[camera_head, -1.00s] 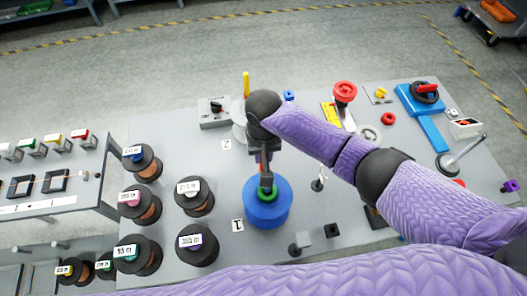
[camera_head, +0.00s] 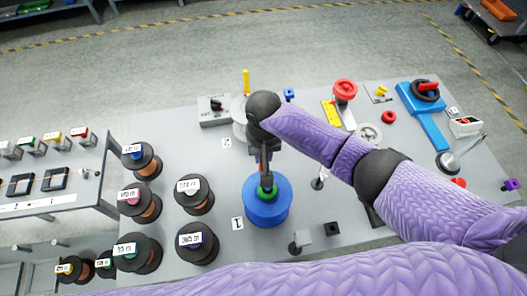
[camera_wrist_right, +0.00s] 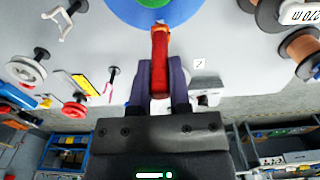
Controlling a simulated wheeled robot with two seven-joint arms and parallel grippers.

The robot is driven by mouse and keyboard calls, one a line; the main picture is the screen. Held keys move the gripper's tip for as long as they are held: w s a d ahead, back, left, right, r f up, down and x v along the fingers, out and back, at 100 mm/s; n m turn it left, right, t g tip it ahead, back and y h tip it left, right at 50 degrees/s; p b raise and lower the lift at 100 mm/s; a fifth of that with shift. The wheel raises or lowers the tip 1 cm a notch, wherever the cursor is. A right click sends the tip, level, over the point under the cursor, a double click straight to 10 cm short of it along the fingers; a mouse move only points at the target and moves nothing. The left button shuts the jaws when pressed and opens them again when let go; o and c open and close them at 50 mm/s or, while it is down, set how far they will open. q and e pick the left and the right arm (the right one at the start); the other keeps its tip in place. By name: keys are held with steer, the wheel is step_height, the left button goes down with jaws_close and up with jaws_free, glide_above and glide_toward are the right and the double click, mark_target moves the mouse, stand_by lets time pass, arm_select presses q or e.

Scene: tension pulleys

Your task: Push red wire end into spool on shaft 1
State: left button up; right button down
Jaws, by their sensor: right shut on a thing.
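A blue spool (camera_head: 262,214) with a green centre (camera_head: 269,197) stands by the label 1 (camera_head: 237,224). Its edge shows at the top of the right wrist view (camera_wrist_right: 193,12). My left gripper is not in view.
Several labelled wire spools (camera_head: 196,243) stand left of the blue spool. The label 2 (camera_head: 227,143) and a pale disc (camera_head: 239,132) lie behind.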

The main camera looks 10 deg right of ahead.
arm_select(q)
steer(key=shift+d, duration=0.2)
arm_select(e)
steer(key=shift+f, duration=0.1)
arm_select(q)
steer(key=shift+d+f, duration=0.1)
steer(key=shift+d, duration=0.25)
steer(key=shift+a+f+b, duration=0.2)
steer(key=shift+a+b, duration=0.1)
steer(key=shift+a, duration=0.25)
arm_select(e)
steer(key=shift+f, duration=0.5)
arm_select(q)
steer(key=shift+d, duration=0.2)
arm_select(e)
steer(key=shift+c, duration=2.4)
jaws_free()
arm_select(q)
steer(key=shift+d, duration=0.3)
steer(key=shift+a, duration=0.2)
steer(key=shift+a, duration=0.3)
arm_select(e)
steer(key=o, duration=0.3)
